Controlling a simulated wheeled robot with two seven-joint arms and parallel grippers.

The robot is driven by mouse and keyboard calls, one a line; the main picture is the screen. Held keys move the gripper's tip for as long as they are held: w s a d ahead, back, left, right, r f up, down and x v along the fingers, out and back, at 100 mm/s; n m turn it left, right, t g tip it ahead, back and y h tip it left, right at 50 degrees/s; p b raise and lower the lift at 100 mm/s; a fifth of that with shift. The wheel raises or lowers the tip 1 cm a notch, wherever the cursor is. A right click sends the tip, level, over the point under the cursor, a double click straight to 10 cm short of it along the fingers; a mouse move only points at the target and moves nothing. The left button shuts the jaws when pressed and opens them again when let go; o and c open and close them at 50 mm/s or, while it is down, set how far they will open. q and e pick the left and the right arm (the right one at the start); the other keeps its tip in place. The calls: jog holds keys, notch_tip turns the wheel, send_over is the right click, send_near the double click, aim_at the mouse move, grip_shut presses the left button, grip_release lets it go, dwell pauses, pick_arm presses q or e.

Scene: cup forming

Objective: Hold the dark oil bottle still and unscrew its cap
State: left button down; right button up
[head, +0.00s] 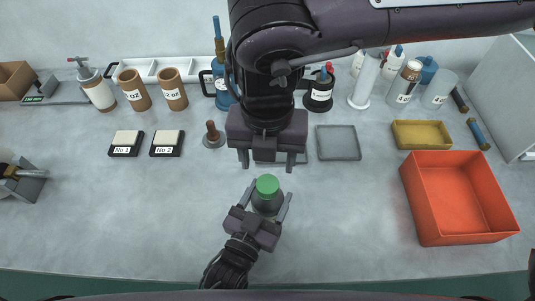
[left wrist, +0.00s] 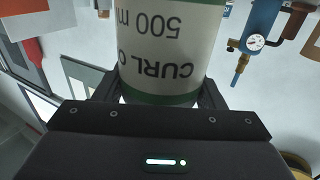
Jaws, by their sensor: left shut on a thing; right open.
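The oil bottle (head: 266,205) stands near the front middle of the table with its green cap (head: 267,184) on top. In the left wrist view the bottle (left wrist: 168,45) shows a pale label reading "CURL O" and "500 m" upside down, with green bands. My left gripper (head: 270,192) is shut on the bottle's body from the front, one finger on each side. My right gripper (head: 267,160) is open and empty, pointing down, just behind the bottle in the picture and apart from the cap. Its height above the table is hard to tell.
An orange bin (head: 463,235) stands at the right, with a yellow tray (head: 421,134) behind it. A grey square tray (head: 338,143) lies right of my right gripper. A small stand with a brown knob (head: 212,136) is at left. Front table is clear.

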aim_at(268, 184)
jog(key=m, duration=0.4)
jog(key=shift+m, duration=0.3)
jog(key=m, duration=0.4)
jog(key=shift+m, duration=0.3)
jog(key=m, duration=0.6)
jog(key=shift+m, duration=0.3)
jog(key=m, duration=0.6)
jog(key=shift+m, duration=0.3)
jog(key=m, duration=0.7)
jog(key=shift+f+m, duration=0.4)
jog(key=shift+m, duration=0.1)
jog(key=shift+f, duration=3.6)
